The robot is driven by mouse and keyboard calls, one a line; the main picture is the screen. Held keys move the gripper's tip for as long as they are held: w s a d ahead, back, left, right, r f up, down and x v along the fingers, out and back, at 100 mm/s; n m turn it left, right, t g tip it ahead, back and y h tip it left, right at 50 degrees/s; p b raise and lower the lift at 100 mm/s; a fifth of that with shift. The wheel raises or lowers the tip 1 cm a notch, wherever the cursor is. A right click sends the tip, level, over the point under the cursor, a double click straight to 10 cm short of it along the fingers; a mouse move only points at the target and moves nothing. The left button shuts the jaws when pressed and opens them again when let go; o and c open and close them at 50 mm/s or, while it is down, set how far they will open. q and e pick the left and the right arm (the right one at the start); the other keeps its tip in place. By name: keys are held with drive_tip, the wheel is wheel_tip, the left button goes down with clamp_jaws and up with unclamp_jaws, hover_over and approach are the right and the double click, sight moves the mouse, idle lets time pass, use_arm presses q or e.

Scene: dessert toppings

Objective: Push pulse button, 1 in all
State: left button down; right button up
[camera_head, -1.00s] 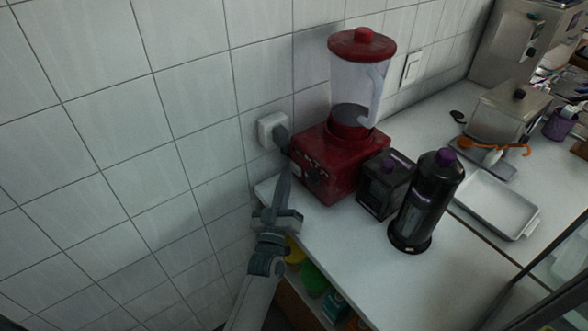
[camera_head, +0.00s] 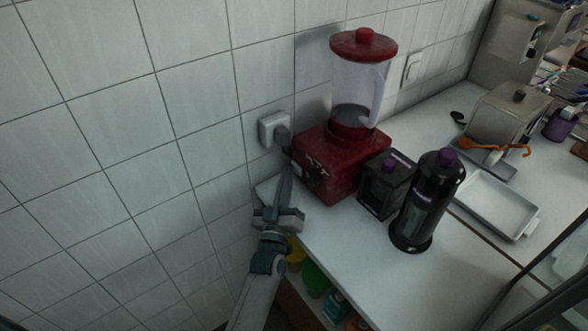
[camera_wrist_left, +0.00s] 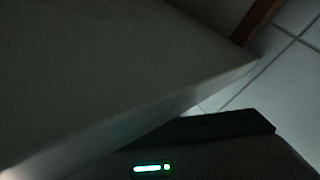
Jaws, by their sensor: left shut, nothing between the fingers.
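A red blender (camera_head: 347,174) with a clear jug and red lid stands on the white counter close to the tiled wall. Its control face, with pale markings and a dark control (camera_head: 314,176), points to the left front. The pulse button cannot be told apart at this size. My left gripper (camera_head: 286,166) is shut and empty, its fingers pointing up just left of the control face. I cannot tell whether the tips touch the blender. In the left wrist view I see no button, only a pale slab edge and a dark shape with a lit strip. My right gripper is not in view.
A wall socket with a dark plug (camera_head: 275,130) is just behind the fingertips. A black box-shaped container (camera_head: 383,188) and a tall dark bottle (camera_head: 427,200) stand right of the blender. A white tray (camera_head: 497,205) lies farther right. Counter (camera_head: 345,240) in front is clear.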

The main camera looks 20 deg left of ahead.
use_arm(q)
drive_tip(key=shift+w+d, duration=0.25)
drive_tip(key=shift+d, duration=0.3)
idle(0.6)
drive_tip(key=shift+s+f, duration=0.1)
drive_tip(key=shift+s+a+f, duration=0.15)
drive_tip(key=shift+s+f, duration=0.1)
drive_tip(key=shift+f, duration=0.3)
drive_tip(key=shift+s+a, duration=0.1)
drive_tip(key=shift+s, duration=0.15)
drive_tip(key=shift+s+a+p, duration=0.6)
drive_tip(key=shift+s+a, duration=0.15)
drive_tip(key=shift+a, duration=0.15)
drive_tip(key=shift+s+a+r+p, duration=0.2)
drive_tip(key=shift+s+a+p, duration=0.15)
drive_tip(key=shift+s+a, duration=0.55)
